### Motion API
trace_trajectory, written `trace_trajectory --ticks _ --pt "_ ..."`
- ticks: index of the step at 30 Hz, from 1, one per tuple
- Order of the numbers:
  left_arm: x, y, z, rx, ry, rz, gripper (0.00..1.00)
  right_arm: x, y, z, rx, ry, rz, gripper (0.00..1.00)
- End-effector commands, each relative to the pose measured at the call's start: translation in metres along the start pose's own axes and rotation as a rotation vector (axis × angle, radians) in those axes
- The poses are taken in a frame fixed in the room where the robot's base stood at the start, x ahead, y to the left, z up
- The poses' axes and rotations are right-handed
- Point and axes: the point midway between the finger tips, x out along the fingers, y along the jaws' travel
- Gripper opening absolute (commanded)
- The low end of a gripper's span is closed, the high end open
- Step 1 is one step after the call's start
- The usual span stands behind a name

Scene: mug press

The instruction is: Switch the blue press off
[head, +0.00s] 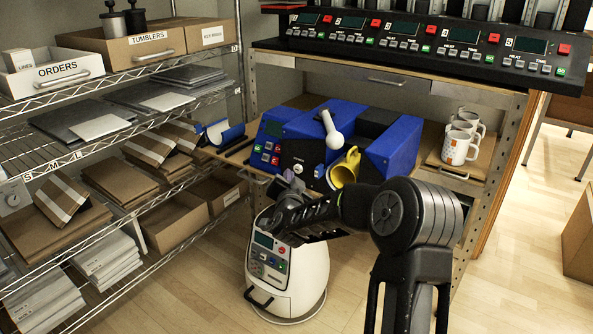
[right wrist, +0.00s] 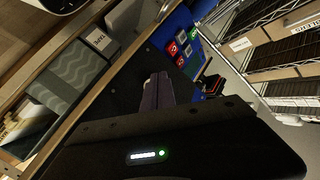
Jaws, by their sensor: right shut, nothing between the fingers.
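The blue press (head: 395,150) stands on the wooden bench, with a white-knobbed lever (head: 331,130) raised at its front. A yellow mug (head: 345,168) sits tilted in it. The press's left front has a small screen and red, green and blue buttons (head: 267,155); a round white control (head: 298,168) is marked as power. The buttons also show in the right wrist view (right wrist: 182,42). My right gripper (head: 285,183) is shut and empty, just in front of and below the control panel; its fingers (right wrist: 156,92) point at the press's front. Whether they touch it cannot be told. My left gripper is out of view.
A wire shelf (head: 115,75) with boxes and packets fills the left. White mugs (head: 458,145) stand on a board at right. A black control bank (head: 420,45) is above. Blue and dark items (head: 225,135) lie left of the press. Floor is clear at lower right.

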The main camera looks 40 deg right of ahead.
Motion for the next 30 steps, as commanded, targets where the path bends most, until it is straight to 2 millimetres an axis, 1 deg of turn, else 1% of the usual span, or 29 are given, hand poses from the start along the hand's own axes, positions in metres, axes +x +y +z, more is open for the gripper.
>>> trace_trajectory --ticks 4,7,21,30 --pt "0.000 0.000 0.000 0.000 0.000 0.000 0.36 -0.002 -0.002 0.002 0.000 -0.001 -0.001 0.00" --pt "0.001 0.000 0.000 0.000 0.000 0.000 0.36 -0.007 -0.005 0.005 0.001 -0.001 -0.001 0.00" --pt "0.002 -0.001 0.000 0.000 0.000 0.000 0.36 -0.045 -0.025 0.024 0.000 -0.001 -0.001 0.00" --pt "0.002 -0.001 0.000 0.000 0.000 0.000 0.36 -0.048 -0.026 0.025 0.000 0.000 0.000 0.00"
